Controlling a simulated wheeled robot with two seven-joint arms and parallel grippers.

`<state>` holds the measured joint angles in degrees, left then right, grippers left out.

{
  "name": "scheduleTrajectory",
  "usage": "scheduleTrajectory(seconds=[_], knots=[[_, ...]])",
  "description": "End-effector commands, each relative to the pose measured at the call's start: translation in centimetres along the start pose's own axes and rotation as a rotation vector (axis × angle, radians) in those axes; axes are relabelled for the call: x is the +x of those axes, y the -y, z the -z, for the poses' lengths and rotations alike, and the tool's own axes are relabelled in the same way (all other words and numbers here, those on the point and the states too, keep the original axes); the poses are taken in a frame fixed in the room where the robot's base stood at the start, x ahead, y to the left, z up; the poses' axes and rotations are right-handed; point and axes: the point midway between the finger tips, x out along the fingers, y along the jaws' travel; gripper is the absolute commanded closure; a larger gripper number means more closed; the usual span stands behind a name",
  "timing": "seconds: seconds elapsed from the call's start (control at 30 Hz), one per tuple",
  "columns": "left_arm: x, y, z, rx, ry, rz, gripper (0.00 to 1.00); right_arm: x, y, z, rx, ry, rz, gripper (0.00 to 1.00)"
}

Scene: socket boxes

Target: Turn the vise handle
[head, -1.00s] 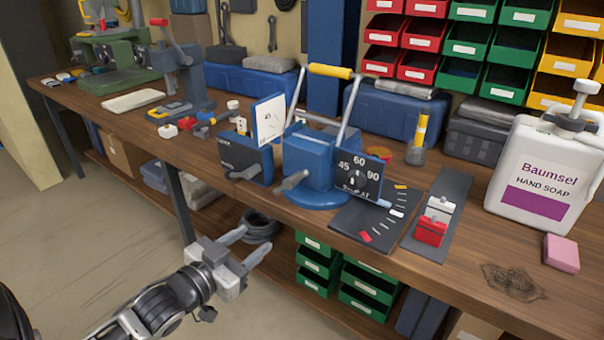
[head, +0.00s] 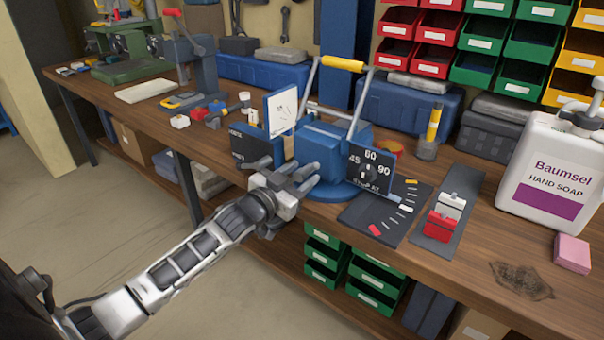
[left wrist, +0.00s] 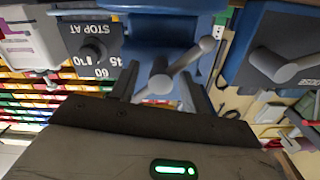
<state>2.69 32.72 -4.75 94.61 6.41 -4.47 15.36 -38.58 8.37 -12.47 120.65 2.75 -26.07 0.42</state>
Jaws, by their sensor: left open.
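A blue vise-like device (head: 318,150) stands on the bench, with a yellow-gripped bail (head: 343,63) above it and a "STOP AT" dial (head: 370,170) at its right. In the left wrist view, a grey bar handle (left wrist: 183,66) with round ends sits on the front of the blue body. My left gripper (head: 305,178) is open in front of the blue body. Its fingers (left wrist: 157,88) are on either side of the handle's hub; I cannot tell if they touch it. The gripper mostly hides this handle in the head view. My right gripper is not in view.
A dark panel (head: 255,150) with a second grey lever (left wrist: 285,66) stands close left of the blue body. The bench's front edge is below the gripper.

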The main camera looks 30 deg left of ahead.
Motion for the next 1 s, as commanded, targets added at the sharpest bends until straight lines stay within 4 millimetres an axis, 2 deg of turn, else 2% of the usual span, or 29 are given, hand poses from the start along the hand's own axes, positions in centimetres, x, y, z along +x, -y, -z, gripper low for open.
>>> scheduleTrajectory(seconds=[0.13,0.4,0.43,0.5,0.6,1.0], knots=[[0.95,0.00,0.03,0.000,0.000,0.000,0.53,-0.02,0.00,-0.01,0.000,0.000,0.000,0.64],[1.08,-0.04,-0.02,0.000,0.001,0.000,0.53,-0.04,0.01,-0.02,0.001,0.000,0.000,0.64],[1.07,-0.04,-0.02,0.000,0.001,0.000,0.56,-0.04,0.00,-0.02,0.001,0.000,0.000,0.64],[1.06,-0.03,-0.01,0.000,0.000,0.000,0.76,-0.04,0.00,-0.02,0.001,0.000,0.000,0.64],[1.06,-0.04,-0.01,0.000,0.000,0.000,0.98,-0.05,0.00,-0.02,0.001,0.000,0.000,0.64],[1.05,-0.08,0.03,0.004,-0.001,-0.001,0.98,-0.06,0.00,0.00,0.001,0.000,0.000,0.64]])
